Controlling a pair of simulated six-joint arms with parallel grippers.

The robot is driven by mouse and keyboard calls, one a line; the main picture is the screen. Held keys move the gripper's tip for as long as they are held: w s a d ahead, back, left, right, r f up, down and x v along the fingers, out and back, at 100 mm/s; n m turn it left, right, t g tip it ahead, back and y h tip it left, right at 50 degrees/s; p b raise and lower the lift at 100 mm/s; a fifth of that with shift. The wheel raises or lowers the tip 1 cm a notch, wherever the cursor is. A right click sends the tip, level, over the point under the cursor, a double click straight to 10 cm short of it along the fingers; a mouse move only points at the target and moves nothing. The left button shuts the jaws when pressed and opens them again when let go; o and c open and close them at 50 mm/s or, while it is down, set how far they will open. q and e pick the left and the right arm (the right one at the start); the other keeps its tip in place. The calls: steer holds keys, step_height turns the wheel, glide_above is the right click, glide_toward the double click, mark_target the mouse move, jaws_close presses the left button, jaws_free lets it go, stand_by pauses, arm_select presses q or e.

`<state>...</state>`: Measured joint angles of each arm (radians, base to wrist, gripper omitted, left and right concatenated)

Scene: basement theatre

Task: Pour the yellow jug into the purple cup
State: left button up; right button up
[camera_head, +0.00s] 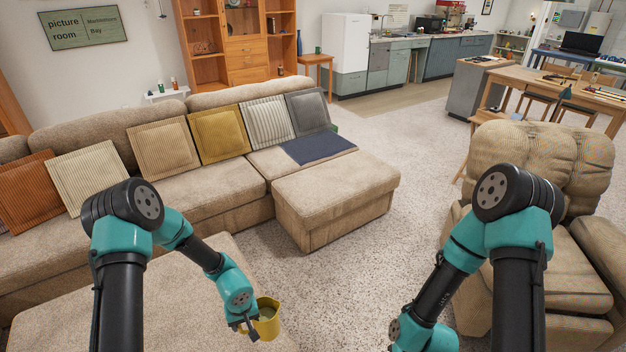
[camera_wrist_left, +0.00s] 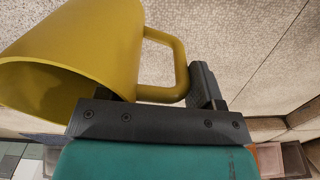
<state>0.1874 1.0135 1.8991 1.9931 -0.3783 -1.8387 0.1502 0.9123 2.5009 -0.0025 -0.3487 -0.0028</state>
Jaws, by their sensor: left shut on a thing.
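The yellow jug (camera_head: 270,327) is at the bottom centre of the head view, at the front right edge of the near beige seat. Its open mouth faces up there, with a greyish inside; I cannot tell its contents. My left gripper (camera_head: 251,329) is shut on the jug's handle. In the left wrist view the yellow jug (camera_wrist_left: 95,45) fills the upper left, its mouth toward the lower left and its handle by the dark finger. My right arm reaches down at the lower right; its gripper is out of the frame. I see no purple cup in either view.
A beige sectional sofa (camera_head: 330,195) with several cushions lies ahead and left. A beige seat (camera_head: 180,290) is under my left arm. A beige armchair (camera_head: 560,265) stands at the right. Speckled carpet (camera_head: 340,285) between them is clear.

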arm_select(q)
steer(key=w+r+m, duration=0.4)
steer(key=w, duration=0.7)
steer(key=shift+w+d, duration=0.15)
steer(key=shift+d, duration=0.05)
steer(key=shift+a, duration=0.1)
